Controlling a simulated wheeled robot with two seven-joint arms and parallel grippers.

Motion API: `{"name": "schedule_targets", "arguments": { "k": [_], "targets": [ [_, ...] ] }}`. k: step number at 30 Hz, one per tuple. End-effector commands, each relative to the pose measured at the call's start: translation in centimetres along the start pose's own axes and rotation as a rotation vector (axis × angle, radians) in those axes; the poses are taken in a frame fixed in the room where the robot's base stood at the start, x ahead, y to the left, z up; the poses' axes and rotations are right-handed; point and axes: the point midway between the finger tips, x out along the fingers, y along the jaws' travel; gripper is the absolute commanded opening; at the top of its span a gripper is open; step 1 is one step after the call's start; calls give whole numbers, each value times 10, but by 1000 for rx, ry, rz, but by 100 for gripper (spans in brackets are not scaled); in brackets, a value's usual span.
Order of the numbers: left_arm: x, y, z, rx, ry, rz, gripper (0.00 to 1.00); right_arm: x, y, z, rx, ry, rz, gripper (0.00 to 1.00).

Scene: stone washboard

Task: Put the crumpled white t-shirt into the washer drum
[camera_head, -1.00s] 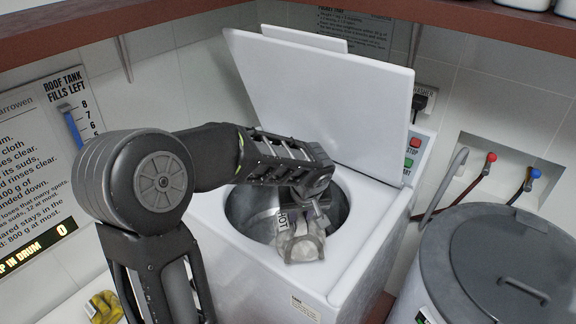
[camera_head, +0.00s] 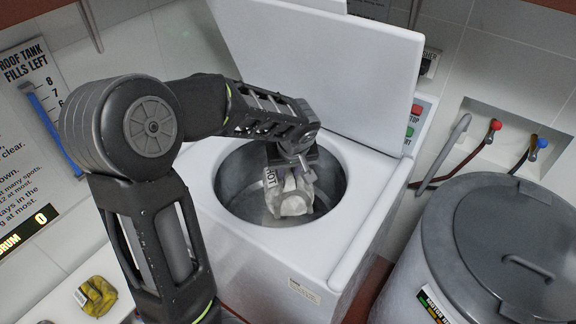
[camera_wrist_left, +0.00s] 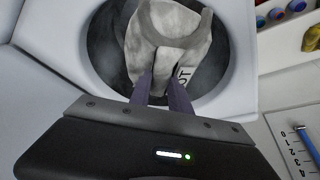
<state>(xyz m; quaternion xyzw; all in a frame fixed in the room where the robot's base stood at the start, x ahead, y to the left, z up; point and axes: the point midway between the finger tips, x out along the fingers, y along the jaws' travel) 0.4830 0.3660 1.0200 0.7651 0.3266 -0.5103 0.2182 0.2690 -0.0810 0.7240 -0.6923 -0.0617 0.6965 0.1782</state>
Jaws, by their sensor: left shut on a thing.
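The crumpled white t-shirt (camera_head: 291,197) hangs from my left gripper (camera_head: 292,170) over the open mouth of the washer drum (camera_head: 237,189). My left gripper is shut on the shirt and points down. In the left wrist view the shirt (camera_wrist_left: 166,35) is pinched between the two fingertips (camera_wrist_left: 161,88), with the drum's dark round opening (camera_wrist_left: 105,55) around it. The shirt's lower end shows against the drum's inside; I cannot tell how deep it hangs. My right gripper is not in view.
The washer's raised white lid (camera_head: 320,70) stands behind the drum. A grey lidded tub (camera_head: 500,250) is at the right. A yellow cloth item (camera_head: 97,296) lies at the lower left. Red and blue taps (camera_head: 494,125) are on the wall.

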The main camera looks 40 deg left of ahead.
Motion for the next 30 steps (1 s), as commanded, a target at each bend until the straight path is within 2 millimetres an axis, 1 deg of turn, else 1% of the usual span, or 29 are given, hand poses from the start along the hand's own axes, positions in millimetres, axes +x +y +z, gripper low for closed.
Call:
{"name": "schedule_targets", "arguments": {
  "k": [2,9,16,21,30],
  "targets": [
    [9,0,5,3,-4,-2,0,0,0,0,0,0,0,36],
    [44,0,19,1,-3,-1,0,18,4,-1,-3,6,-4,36],
    [71,-2,32,2,-8,-5,0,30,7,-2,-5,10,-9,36],
    [80,-2,37,0,-11,-5,0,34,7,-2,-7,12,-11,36],
    [81,0,39,1,-12,-4,0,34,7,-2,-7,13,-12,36]
  ]
}}
